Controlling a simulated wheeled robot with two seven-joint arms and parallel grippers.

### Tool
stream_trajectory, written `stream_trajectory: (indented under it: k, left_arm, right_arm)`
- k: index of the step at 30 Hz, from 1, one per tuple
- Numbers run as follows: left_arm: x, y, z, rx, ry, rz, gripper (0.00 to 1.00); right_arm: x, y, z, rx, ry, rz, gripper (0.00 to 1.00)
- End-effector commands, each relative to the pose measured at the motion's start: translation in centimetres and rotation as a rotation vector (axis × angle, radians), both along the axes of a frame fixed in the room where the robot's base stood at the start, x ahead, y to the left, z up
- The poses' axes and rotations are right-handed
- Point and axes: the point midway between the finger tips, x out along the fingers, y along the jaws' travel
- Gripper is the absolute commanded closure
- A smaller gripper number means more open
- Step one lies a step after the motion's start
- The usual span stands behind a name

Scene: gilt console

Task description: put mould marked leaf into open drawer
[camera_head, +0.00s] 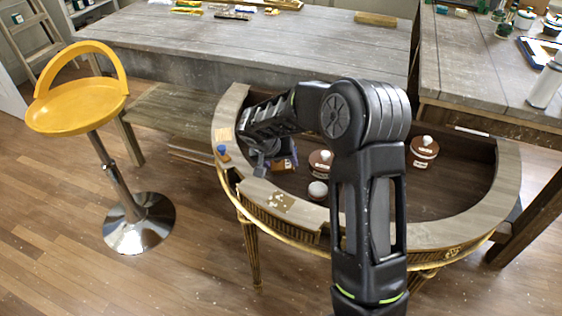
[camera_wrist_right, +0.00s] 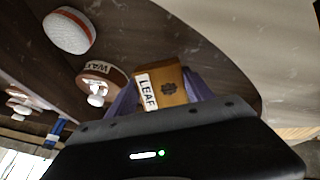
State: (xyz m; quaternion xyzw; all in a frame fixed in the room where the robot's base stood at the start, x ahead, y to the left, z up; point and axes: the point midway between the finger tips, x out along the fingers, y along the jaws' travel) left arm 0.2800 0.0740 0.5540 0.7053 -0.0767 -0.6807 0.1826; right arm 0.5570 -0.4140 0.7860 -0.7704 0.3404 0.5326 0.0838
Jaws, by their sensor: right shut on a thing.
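The mould marked leaf (camera_wrist_right: 172,84) is a tan block with a white LEAF label and a dark leaf figure. In the right wrist view it sits between the two bluish fingers of my right gripper (camera_wrist_right: 160,92), which is shut on it. In the head view my right gripper (camera_head: 268,160) is over the left part of the half-round gilt console (camera_head: 470,222), and the mould (camera_head: 289,164) shows only partly beside it. My arm hides much of the console's middle. I cannot clearly make out the open drawer. My left gripper is not in view.
A jar labelled WAX (camera_wrist_right: 105,72) and a white-topped round thing (camera_wrist_right: 68,31) are near the gripper. Another lidded jar (camera_head: 423,151) stands right in the console's dark recess. A small blue-topped thing (camera_head: 222,152) is on the left rim. A yellow stool (camera_head: 78,106) stands left.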

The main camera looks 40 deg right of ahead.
Motion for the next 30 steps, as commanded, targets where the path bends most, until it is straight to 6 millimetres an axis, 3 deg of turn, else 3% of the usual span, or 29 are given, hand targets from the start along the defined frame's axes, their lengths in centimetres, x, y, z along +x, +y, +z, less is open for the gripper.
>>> stream_trajectory:
  k: [4, 5, 12, 25, 30]
  left_arm:
    - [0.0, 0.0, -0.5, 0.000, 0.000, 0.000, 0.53]
    - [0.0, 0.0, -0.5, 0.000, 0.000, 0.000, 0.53]
    - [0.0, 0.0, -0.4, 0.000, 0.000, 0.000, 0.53]
    - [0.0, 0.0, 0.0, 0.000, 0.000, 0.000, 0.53]
    - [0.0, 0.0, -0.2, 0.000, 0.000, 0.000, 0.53]
  right_arm:
    - [0.0, 0.0, -0.4, -0.001, -0.001, 0.000, 0.83]
    - [0.0, 0.0, -0.3, 0.000, 0.000, 0.000, 0.40]
    - [0.0, 0.0, -0.2, 0.000, 0.000, 0.000, 0.20]
    - [0.0, 0.2, 0.4, 0.000, -0.002, 0.001, 0.19]
    - [-0.4, 1.3, 2.6, 0.000, -0.005, 0.001, 0.19]
